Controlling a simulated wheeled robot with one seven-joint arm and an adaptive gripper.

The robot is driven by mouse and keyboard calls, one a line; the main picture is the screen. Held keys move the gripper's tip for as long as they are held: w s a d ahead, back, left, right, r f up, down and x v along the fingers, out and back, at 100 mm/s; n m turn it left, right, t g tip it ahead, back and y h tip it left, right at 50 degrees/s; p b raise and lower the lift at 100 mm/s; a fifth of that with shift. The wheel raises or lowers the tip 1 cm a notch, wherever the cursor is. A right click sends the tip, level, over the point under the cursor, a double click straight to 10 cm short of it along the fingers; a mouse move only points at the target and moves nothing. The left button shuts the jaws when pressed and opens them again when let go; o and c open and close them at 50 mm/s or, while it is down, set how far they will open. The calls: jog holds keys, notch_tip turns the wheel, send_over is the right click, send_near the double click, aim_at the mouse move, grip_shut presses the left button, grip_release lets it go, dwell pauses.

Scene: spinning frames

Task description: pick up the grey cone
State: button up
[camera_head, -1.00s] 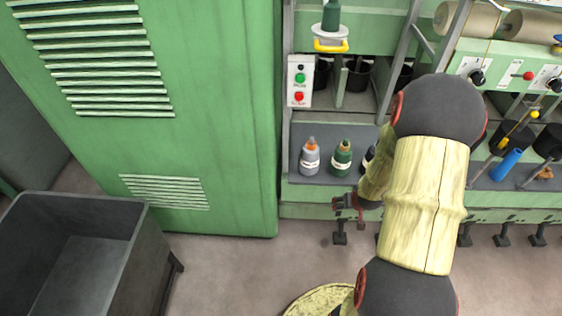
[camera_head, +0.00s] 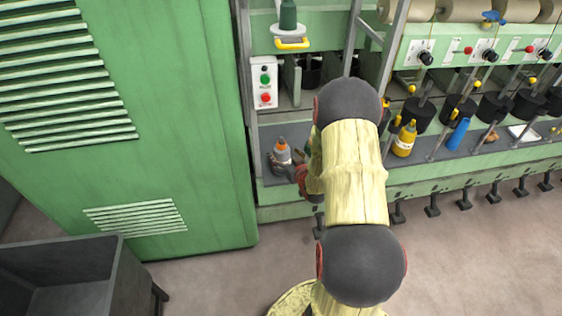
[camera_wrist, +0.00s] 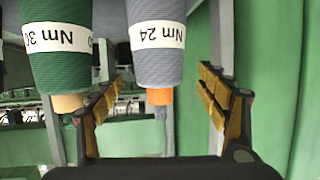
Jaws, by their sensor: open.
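The grey cone (camera_head: 281,157), with an orange tip and a white label, stands upright on the dark shelf (camera_head: 265,135) of the green machine. In the wrist view the grey cone (camera_wrist: 157,50) shows its "Nm 24" label and appears inverted between my two fingers. My gripper (camera_wrist: 160,82) is open and empty, with a finger on either side of the cone's tip. In the head view my gripper (camera_head: 299,174) is at the cone's right front, partly hidden by my arm. A green "Nm 30" cone (camera_wrist: 60,45) is close beside the left finger in the wrist view.
A green cabinet (camera_head: 190,120) stands close at the left, with a dark bin (camera_head: 60,275) before it. A button box (camera_head: 264,82) is on the machine post above the grey cone. A yellow bottle (camera_head: 404,140) and blue tube (camera_head: 458,134) are right of my arm.

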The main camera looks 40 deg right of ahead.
jog(key=b+x, duration=0.1)
jog(key=x, duration=0.2)
jog(key=shift+w+d+f+b, duration=0.15)
jog(key=shift+w+f+b, duration=0.05)
jog(key=shift+w+b, duration=0.1)
jog(key=shift+w+d, duration=0.15)
jog(key=shift+w, duration=0.2)
jog(key=shift+c, duration=0.8)
jog(key=shift+s, duration=0.1)
grip_shut()
jog(key=shift+r, duration=0.1)
